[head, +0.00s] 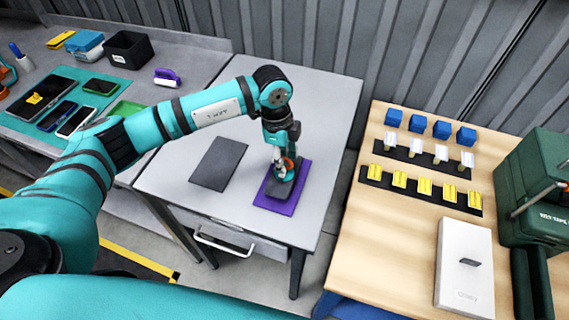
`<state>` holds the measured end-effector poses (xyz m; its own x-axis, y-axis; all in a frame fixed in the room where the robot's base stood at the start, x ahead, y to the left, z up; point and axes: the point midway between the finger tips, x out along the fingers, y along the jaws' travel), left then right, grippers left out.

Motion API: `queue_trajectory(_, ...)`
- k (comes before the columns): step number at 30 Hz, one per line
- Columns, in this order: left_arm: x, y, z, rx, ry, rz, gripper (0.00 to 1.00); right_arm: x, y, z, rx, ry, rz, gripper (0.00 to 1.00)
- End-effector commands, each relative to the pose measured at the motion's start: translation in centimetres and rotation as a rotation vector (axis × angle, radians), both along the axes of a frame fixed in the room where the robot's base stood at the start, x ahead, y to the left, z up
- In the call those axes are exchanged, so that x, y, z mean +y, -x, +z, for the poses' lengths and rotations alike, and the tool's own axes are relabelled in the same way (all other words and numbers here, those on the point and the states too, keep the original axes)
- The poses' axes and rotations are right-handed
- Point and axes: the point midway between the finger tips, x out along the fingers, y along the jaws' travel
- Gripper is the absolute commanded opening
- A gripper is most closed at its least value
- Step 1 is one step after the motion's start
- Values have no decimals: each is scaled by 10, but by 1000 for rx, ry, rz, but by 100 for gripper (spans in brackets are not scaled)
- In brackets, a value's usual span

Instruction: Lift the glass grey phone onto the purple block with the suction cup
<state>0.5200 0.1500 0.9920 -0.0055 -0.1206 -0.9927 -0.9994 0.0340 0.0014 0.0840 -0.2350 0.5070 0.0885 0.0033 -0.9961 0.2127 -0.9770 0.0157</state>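The purple block (298,188) is a flat slab on the grey table in the middle. A thin dark grey slab, which looks like the grey phone (278,189), lies on it, partly hidden under my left gripper. My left gripper (284,160) points straight down over the block. It looks shut on a small tool with orange and teal parts, which appears to be the suction cup (285,173). The cup's foot is at or just above the phone; I cannot tell whether they touch. My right gripper is not in view.
A dark grey mat (218,164) lies left of the block. The left bench holds several phones, a black bin (129,50) and a blue box (84,45). The wooden table at right holds blue cubes, yellow pieces, a white box (465,268) and a green case (537,190).

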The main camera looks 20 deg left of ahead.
Motion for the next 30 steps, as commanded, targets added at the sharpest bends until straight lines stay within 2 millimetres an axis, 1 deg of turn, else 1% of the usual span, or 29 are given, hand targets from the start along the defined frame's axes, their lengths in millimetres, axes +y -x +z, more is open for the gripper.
queue_trajectory(1,-1,1,-3,1,0,0,37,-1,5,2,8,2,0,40)
queue_trajectory(3,-1,0,-6,0,0,-1,37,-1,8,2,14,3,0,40)
queue_trajectory(8,-1,0,-7,-1,0,-1,37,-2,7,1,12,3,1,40)
queue_trajectory(11,-1,0,-6,-1,0,-1,26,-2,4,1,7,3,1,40)
queue_trajectory(17,-1,0,-6,-1,0,0,0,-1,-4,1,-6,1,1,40)
queue_trajectory(30,-1,0,-5,-2,0,0,0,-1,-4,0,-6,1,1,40)
